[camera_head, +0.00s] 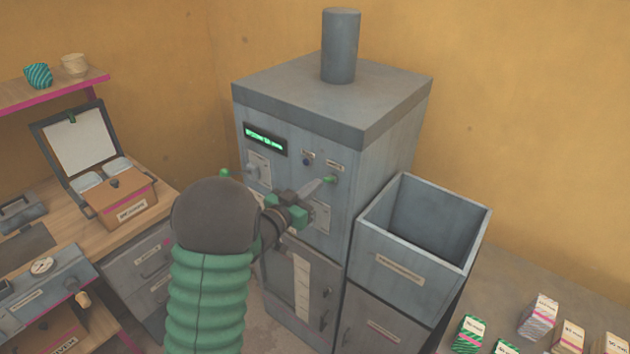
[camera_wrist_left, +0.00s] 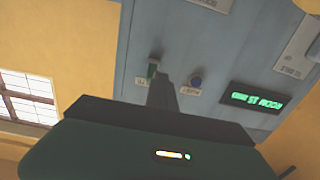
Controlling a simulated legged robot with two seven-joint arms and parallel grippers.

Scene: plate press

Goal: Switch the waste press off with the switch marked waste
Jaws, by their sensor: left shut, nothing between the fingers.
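The waste press (camera_head: 390,130) is a tall grey cabinet with a pipe on top. On its front, a small green-tipped switch (camera_head: 330,180) sits below a small label, right of a blue button (camera_head: 306,161). The lettering is too small to read. My left gripper (camera_head: 320,185) is shut and empty, its tips just left of the green switch. In the left wrist view, the fingers (camera_wrist_left: 162,86) reach up to the green switch (camera_wrist_left: 152,70), overlapping its lower end. I cannot tell whether they touch. My right gripper is in neither view.
A lit green display (camera_head: 265,139) and a lever on a pale plate (camera_head: 258,165) are left of the switch. An open grey bin (camera_head: 400,270) stands right of the press. A wooden bench (camera_head: 150,205) with an open box is at left.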

